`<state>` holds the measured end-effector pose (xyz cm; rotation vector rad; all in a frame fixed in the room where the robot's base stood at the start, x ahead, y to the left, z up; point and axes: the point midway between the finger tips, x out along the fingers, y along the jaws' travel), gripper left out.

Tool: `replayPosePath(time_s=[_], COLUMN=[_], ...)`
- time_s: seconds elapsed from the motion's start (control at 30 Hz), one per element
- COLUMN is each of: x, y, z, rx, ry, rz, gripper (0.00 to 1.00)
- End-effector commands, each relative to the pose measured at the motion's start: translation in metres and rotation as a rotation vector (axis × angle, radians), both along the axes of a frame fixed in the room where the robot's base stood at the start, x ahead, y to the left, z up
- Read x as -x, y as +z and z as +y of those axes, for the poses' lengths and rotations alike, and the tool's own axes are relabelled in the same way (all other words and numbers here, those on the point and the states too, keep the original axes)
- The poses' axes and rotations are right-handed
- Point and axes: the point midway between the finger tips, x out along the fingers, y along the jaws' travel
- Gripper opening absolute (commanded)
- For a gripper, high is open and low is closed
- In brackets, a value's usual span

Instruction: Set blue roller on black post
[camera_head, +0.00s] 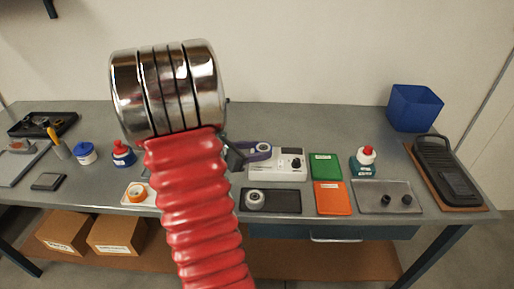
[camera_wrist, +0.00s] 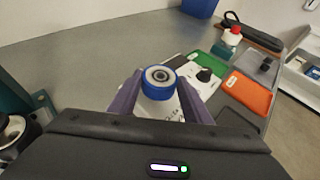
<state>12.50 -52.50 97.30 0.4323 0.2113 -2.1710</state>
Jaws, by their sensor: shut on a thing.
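The blue roller (camera_wrist: 158,84) has a pale hub with a dark centre. My gripper (camera_wrist: 160,90) is shut on it between two purple fingers in the wrist view. In the head view the purple fingers of my gripper (camera_head: 258,151) show just right of my red arm, beside a white device, and I cannot make out the roller there. Two short black posts stand on a grey plate at the right, a left one (camera_head: 386,199) and a right one (camera_head: 407,200). The gripper is well to the left of them. A dark post (camera_wrist: 266,64) also shows in the wrist view.
The white device (camera_head: 290,166) with a black knob, a green tray (camera_head: 325,166) and an orange tray (camera_head: 332,198) lie between the gripper and the grey plate (camera_head: 375,187). A red-capped bottle (camera_head: 364,162) stands behind the plate. A blue bin (camera_head: 414,107) is farther back.

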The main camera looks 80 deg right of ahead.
Motion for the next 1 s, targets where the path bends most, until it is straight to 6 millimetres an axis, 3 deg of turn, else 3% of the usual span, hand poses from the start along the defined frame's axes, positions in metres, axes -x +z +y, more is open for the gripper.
replayPosePath(time_s=[0.97,1.0], x=[0.0,0.0], y=[-0.011,-0.011], z=[0.0,0.0], rx=[0.001,0.001], ry=[0.0,0.0], rz=[0.001,0.001], gripper=[0.2,0.46])
